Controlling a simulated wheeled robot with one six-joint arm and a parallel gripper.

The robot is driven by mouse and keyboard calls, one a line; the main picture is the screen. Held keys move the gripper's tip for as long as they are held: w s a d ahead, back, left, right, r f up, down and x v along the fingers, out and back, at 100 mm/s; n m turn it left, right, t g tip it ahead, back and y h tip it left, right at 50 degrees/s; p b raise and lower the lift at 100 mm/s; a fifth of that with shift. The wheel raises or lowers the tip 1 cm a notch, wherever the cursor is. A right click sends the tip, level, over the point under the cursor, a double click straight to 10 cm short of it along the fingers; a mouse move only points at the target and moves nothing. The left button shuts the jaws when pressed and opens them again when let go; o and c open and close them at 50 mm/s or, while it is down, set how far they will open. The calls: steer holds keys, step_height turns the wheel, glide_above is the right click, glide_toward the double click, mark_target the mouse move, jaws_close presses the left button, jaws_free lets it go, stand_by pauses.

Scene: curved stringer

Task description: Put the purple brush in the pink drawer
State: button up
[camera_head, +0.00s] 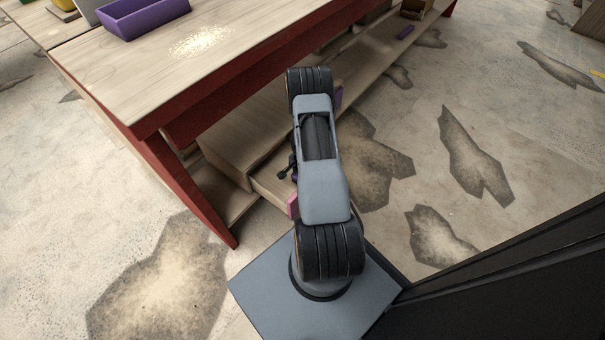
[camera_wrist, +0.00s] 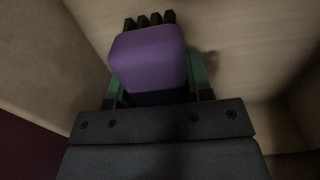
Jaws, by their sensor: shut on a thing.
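The purple brush (camera_wrist: 150,58), a rounded purple block with black bristles at its far end, is between the green-sided fingers of my gripper (camera_wrist: 158,88) in the wrist view. My gripper is shut on it. Pale wooden surfaces lie close beyond and beside it; I cannot tell whether the brush touches them. In the head view the pink drawer front (camera_head: 293,206) shows low under the table, left of my arm, with part of its open wooden box behind it. My arm hides the rest of the drawer, and most of my gripper is hidden too.
The red-legged wooden table (camera_head: 150,85) stands above the drawer, with a purple bin (camera_head: 145,18) and a pale grainy patch on top. Patchy floor at right is clear.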

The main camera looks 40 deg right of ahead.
steer(key=shift+f, duration=0.15)
steer(key=o, duration=1)
steer(key=shift+c, duration=0.2)
step_height(320, 180, up, 12)
steer(key=p, duration=0.5)
steer(key=shift+r, duration=0.25)
